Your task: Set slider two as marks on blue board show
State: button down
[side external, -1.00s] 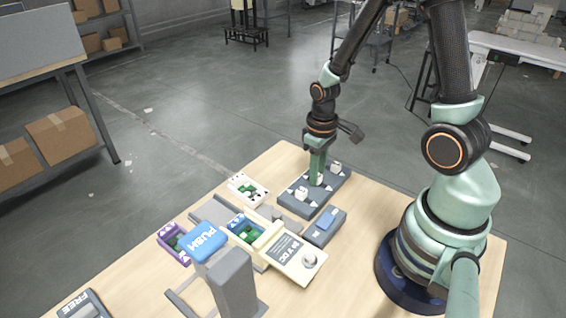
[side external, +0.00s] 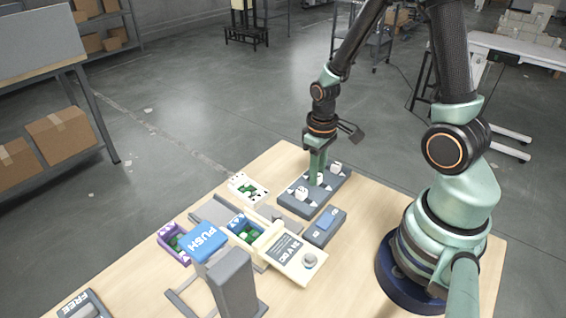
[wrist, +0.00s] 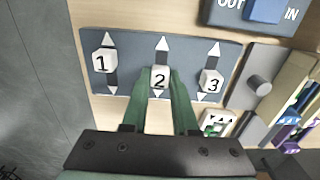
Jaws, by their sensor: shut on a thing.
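A dark slate panel (wrist: 130,50) carries three white numbered knobs in slots with white arrows. It also shows in the side view (side external: 300,205). Slider one's knob (wrist: 103,62) is about mid-slot and slider three's knob (wrist: 211,82) is low. My gripper (wrist: 159,82) is shut on slider two's knob, with green fingers either side. It points down at the panel in the side view (side external: 318,176).
A white marked board (side external: 248,189) and a purple one (side external: 173,243) stand near the blue one.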

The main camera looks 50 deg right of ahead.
aim_at(323, 186)
dwell(0.4)
jog(key=shift+s, duration=1.05)
jog(key=c, duration=0.7)
grip_release()
jog(key=shift+r, duration=0.1)
jog(key=shift+r, duration=0.2)
notch_tip(323, 186, up, 12)
jog(key=shift+f, duration=0.2)
